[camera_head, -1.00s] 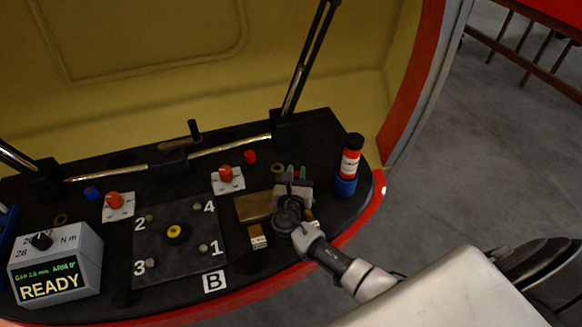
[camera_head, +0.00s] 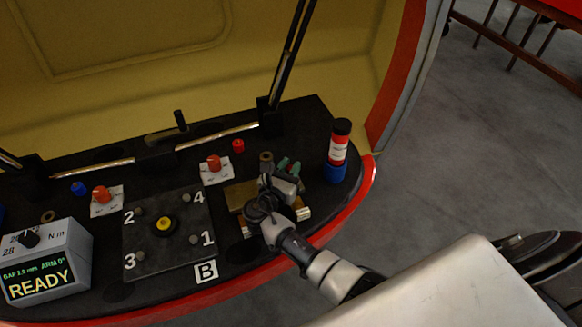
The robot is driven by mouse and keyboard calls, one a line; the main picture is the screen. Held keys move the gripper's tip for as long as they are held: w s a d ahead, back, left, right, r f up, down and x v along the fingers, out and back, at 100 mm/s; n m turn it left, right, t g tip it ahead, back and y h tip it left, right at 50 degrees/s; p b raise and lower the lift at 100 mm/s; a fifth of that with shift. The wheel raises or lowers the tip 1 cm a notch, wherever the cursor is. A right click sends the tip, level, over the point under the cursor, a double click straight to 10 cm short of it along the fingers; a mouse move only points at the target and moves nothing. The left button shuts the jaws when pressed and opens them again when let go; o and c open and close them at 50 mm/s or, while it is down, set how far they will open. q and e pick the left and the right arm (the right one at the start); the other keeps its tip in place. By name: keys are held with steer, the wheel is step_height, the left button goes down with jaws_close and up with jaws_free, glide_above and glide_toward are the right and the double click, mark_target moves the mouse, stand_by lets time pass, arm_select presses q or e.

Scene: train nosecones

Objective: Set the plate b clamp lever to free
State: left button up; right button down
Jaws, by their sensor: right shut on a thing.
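Plate B (camera_head: 190,250) is a dark square plate with a yellow centre, numbers 1 to 4 at its corners, and a white B label (camera_head: 206,272) at its front edge. I cannot tell for sure which part is its clamp lever. One red knob (camera_head: 214,163) on a white base stands behind its right corner, and another red knob (camera_head: 101,194) behind its left corner. My right gripper (camera_head: 288,170) is right of the plate, near green pieces. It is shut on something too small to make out. My left gripper is out of view.
A grey box (camera_head: 50,258) reading READY stands at the left. A red-and-black bottle (camera_head: 339,145) in a blue holder stands at the right edge of the black table. A brass block (camera_head: 238,196) lies partly under my right wrist. A black strut (camera_head: 290,60) rises at the back.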

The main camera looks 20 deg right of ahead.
steer(key=c, duration=1)
jaws_free()
steer(key=v, duration=1.1)
steer(key=shift+r, duration=0.1)
